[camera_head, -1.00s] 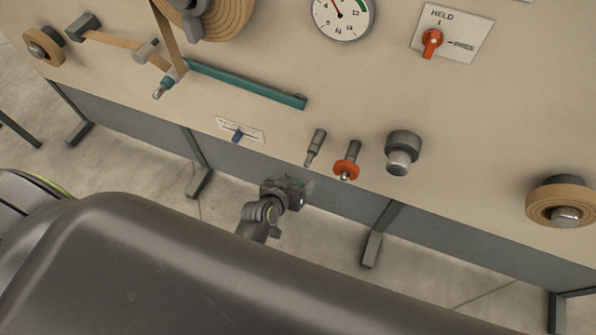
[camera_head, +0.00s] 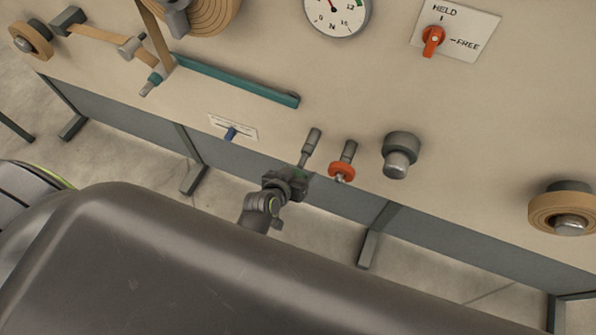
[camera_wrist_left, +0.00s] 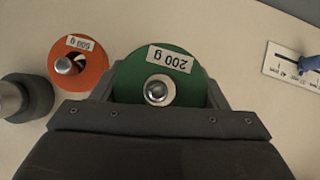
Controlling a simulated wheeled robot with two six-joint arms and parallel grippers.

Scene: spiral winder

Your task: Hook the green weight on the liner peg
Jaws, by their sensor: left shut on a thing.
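My left gripper (camera_head: 290,183) is shut on the green weight (camera_head: 301,173), just in front of the tip of a grey peg (camera_head: 311,147) on the panel. In the left wrist view, the green weight (camera_wrist_left: 125,75) is a disc labelled 200 g, gripped at its sides by the jaws. A shiny peg end (camera_wrist_left: 157,90) shows in its centre hole. How far the peg enters the hole I cannot tell. Which peg is the liner peg is not labelled. My right gripper is not in view.
An orange 500 g weight (camera_head: 341,172) hangs on the neighbouring peg, close on the right. Beyond it a thick grey knob (camera_head: 400,155) sticks out. A blue lever on a white plate (camera_head: 233,128) is to the left. A teal bar (camera_head: 235,82) lies above.

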